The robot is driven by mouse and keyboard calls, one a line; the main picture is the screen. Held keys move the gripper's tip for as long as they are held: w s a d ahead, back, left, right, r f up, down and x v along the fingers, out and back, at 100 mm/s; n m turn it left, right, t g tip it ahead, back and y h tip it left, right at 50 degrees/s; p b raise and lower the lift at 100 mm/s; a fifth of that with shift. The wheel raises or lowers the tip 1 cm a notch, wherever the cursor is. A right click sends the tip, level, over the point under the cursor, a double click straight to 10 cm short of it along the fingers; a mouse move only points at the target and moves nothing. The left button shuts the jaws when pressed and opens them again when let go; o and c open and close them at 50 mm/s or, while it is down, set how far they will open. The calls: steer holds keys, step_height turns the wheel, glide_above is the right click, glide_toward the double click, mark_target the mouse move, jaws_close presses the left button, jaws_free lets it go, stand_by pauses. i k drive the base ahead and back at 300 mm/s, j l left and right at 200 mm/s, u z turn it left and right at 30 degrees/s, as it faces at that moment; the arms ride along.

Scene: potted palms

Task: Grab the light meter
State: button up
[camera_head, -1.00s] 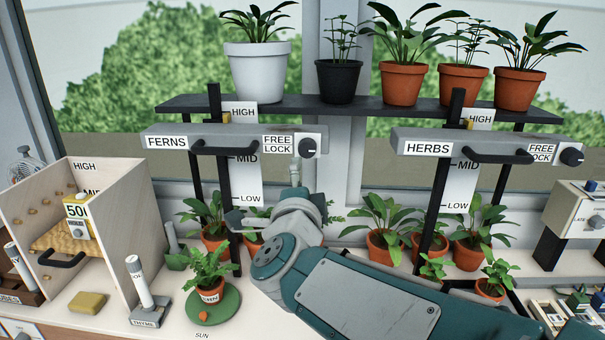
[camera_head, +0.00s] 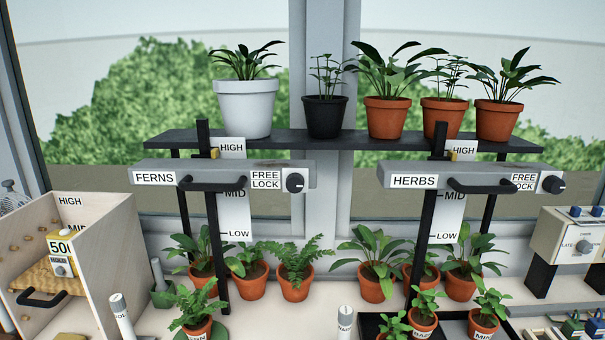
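No object in view carries a readable light meter label. A small yellow and white device (camera_head: 60,252) marked with large digits starting "50" sits upright inside the open wooden box at the left. It may be the light meter, but I cannot tell for sure. It rests at the tan textured platform (camera_head: 35,279), behind a black handle (camera_head: 41,299). My gripper and arm are not in view.
The wooden box (camera_head: 105,265) has a tall side wall. Ferns (camera_head: 225,173) and herbs (camera_head: 415,173) bars with black handles cross the middle. Potted plants line the upper shelf (camera_head: 330,141) and counter. A control box (camera_head: 570,235) stands right.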

mark_target(62, 256)
steer(key=u, duration=1.65)
steer(key=i+j+z, duration=0.35)
steer(key=i+j, duration=0.25)
steer(key=i+j+z, duration=0.4)
steer(key=i+j, duration=0.2)
steer(key=j, duration=0.15)
steer(key=i+j+z, duration=0.2)
steer(key=j, duration=0.2)
steer(key=i+j+z, duration=0.15)
steer(key=j, duration=0.3)
steer(key=i, duration=0.1)
